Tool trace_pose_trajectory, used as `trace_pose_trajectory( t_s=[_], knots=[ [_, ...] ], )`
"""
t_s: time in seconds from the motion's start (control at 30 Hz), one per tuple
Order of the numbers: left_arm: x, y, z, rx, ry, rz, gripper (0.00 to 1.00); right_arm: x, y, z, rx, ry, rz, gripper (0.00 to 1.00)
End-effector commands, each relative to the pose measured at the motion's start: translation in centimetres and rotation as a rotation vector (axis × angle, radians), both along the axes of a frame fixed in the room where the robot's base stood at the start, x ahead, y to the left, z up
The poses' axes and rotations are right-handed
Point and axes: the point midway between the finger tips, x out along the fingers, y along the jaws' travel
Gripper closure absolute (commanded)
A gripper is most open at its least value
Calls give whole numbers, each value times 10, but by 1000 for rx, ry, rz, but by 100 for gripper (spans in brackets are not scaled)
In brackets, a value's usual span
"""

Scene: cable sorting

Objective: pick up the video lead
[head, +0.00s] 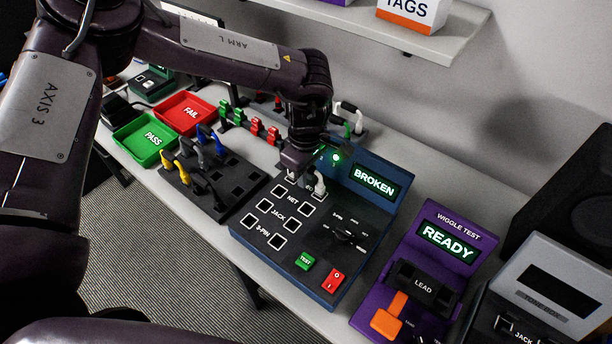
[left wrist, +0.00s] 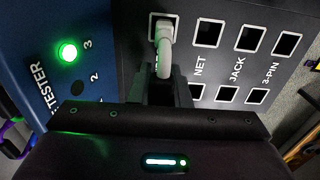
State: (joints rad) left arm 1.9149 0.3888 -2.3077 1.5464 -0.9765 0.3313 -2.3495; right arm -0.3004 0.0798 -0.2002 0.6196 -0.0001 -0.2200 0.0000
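A white lead (head: 319,184) is plugged into the top row of the blue tester (head: 336,270), in the socket row whose label is mostly hidden. In the left wrist view its white plug (left wrist: 162,28) sits in a socket and its pale bent cable runs down to my left gripper (left wrist: 165,88). My left gripper (head: 296,166) is low over that row, with its dark fingertips at the cable. Whether they are closed on it is unclear. The lead's other end is hidden behind the gripper. The tester's display reads BROKEN and a green light glows. My right gripper is out of view.
A black rack (head: 238,180) with yellow, grey and blue leads stands left of the tester. Green PASS (head: 147,146) and red FAIL (head: 183,112) trays lie farther left. A purple wiggle tester (head: 440,235) reading READY stands right. A shelf (head: 420,38) hangs above.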

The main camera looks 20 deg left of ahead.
Motion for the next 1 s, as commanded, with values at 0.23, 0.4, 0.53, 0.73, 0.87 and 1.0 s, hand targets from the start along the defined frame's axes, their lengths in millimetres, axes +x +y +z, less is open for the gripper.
trace_pose_trajectory(
  t_s=[0.23, 0.4, 0.53, 0.73, 0.87, 1.0],
  knots=[
    [0, 0, 0, 0, -1, 0, 100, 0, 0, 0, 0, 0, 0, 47],
    [1, 0, 3, -1, -2, 0, 100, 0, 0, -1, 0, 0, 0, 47],
    [1, 0, 13, -1, -3, -1, 100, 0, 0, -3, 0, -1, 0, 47],
    [2, 0, 49, -2, -7, -1, 100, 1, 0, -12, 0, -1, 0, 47],
    [2, -1, 86, -3, -8, 0, 100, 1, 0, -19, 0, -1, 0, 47],
    [2, 0, 128, -2, -8, 1, 100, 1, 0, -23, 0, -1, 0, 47]
  ],
)
